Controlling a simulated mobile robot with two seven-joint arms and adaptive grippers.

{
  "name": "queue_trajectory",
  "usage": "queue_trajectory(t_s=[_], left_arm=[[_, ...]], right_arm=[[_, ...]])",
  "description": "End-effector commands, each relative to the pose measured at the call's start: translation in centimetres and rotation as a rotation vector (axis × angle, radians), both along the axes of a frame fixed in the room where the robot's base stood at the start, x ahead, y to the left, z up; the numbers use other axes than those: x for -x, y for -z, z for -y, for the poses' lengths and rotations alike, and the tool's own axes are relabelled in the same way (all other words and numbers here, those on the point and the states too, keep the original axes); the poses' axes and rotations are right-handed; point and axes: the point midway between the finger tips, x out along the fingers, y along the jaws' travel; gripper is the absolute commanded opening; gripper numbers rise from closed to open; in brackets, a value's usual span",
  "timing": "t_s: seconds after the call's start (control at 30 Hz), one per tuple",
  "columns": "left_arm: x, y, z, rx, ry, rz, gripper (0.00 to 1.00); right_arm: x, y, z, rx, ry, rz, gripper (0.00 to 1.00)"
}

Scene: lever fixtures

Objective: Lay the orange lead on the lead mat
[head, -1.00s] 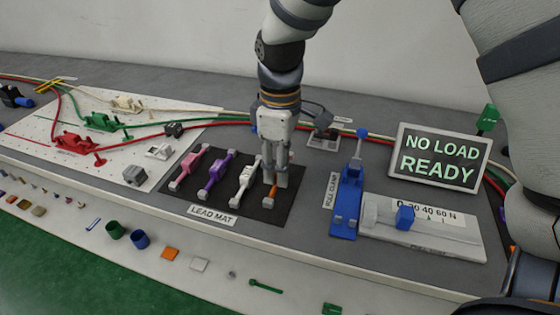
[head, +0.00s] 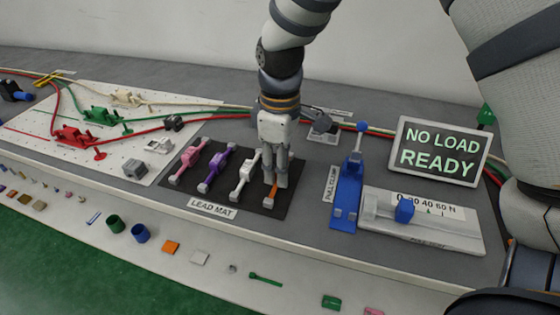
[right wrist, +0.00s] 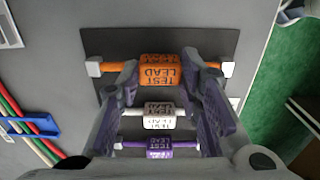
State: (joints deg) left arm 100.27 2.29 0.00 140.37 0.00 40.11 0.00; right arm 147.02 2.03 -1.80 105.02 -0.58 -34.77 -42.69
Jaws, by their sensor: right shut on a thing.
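The orange lead (right wrist: 160,67), marked TEST LEAD, has pale ends and lies across the fingers of my right gripper (right wrist: 160,76) in the right wrist view. In the head view my right gripper (head: 275,183) points down over the right part of the black lead mat (head: 228,193) and is shut on the lead. Only the lower end of the orange lead (head: 273,189) shows there, at or very close to the mat surface; contact is hard to tell. Pink (head: 190,163), purple (head: 215,170) and white (head: 245,176) leads lie left of it. My left gripper is out of view.
A blue pull clamp (head: 347,193) and a force gauge (head: 440,230) stand right of the mat. A sign (head: 440,151) reads NO LOAD READY. A white board (head: 60,155) with coloured clamps and cables is at left. Small parts line the front ledge.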

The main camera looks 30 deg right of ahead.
Motion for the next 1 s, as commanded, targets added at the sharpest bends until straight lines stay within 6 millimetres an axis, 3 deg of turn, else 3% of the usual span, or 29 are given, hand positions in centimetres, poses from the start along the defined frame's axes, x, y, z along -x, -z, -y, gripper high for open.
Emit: queue_trajectory(t_s=[0.33, 0.37, 0.43, 0.67, 0.8, 1.0], left_arm=[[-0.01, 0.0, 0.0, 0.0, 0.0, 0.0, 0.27], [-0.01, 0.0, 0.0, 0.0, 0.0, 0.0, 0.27], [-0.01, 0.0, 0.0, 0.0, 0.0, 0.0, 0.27], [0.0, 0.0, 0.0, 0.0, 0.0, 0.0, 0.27], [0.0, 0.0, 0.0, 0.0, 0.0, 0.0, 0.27], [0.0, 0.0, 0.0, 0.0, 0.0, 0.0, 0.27]], right_arm=[[-0.02, 0.57, -0.01, 0.0, 0.0, 0.001, 0.09], [-0.02, 0.57, -0.01, 0.0, 0.0, 0.001, 0.37], [-0.02, 0.57, -0.01, 0.0, 0.0, 0.001, 0.53], [-0.01, 0.56, 0.0, 0.0, 0.0, 0.001, 0.56], [-0.01, 0.57, 0.0, 0.0, 0.0, 0.001, 0.76], [-0.01, 0.57, -0.01, -0.001, 0.0, 0.001, 0.76]])
